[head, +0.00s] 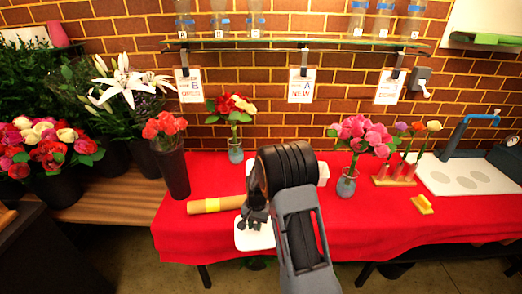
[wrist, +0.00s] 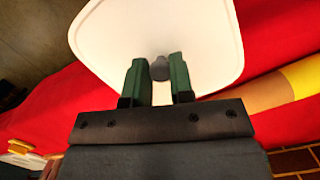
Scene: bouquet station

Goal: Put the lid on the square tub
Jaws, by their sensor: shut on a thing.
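The lid (head: 254,238) is a white, rounded square plate at the front edge of the red-covered table. In the wrist view the lid (wrist: 205,35) fills the upper middle, with a small grey knob (wrist: 160,68) at its centre. My gripper (head: 254,222) is shut on this knob. Its green fingers (wrist: 159,82) stand on both sides of the knob. A white container (head: 323,172), probably the square tub, stands behind my arm, which hides most of it. I cannot see inside it.
A brown paper roll (head: 205,206) with a yellow band lies left of the lid. A dark vase (head: 172,175) of red flowers stands behind it. A glass vase (head: 346,187) of pink flowers stands right of the container. A yellow block (head: 422,205) lies farther right.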

